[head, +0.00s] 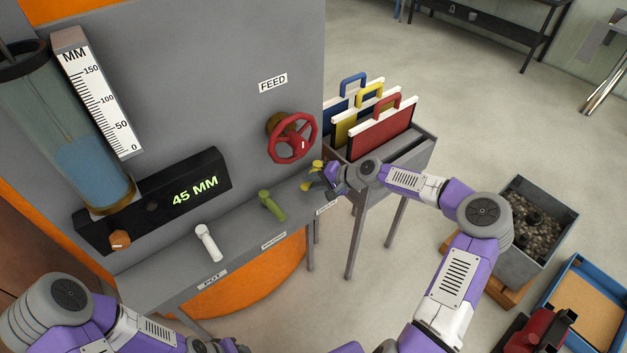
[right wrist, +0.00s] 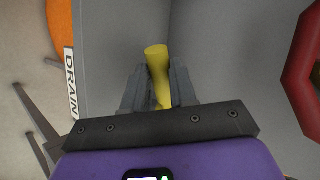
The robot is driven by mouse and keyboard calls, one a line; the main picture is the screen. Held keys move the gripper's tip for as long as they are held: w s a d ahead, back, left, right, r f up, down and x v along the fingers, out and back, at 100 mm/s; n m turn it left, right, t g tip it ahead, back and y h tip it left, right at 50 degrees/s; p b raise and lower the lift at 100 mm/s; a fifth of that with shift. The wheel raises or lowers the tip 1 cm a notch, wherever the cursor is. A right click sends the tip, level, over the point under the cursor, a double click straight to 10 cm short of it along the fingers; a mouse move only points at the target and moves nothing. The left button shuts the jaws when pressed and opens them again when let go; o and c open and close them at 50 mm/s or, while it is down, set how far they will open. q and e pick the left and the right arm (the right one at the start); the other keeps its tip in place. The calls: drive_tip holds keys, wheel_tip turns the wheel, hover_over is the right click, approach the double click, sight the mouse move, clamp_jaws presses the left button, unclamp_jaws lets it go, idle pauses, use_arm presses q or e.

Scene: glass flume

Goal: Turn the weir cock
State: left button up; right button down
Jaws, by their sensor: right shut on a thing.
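A ledge (head: 236,232) below the grey panel bears three cock handles: white (head: 208,242), green (head: 271,205) and yellow (head: 317,164). My right gripper (head: 323,177) is at the yellow handle, at the ledge's right end. In the right wrist view its two fingers (right wrist: 158,92) are shut around the yellow handle (right wrist: 157,62), whose rounded end shows beyond them. A label reading DRAIN (right wrist: 70,83) is beside it. My left arm is at the bottom left; its gripper is out of view.
The red FEED handwheel (head: 292,138) is on the panel just above my right gripper. A display (head: 195,190) reads 45 MM, beside a water-filled glass cylinder (head: 85,160). A rack (head: 425,150) of coloured boards stands close to the right. A gravel bin (head: 530,225) is on the floor.

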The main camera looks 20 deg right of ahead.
drive_tip(key=shift+d, duration=0.1)
idle(0.4)
drive_tip(key=c, duration=0.9)
unclamp_jaws()
drive_tip(key=shift+s+d, duration=0.1)
drive_tip(key=v, duration=0.7)
drive_tip(key=shift+p, duration=0.4)
drive_tip(key=shift+s+d+r, duration=0.1)
drive_tip(key=shift+d, duration=0.05)
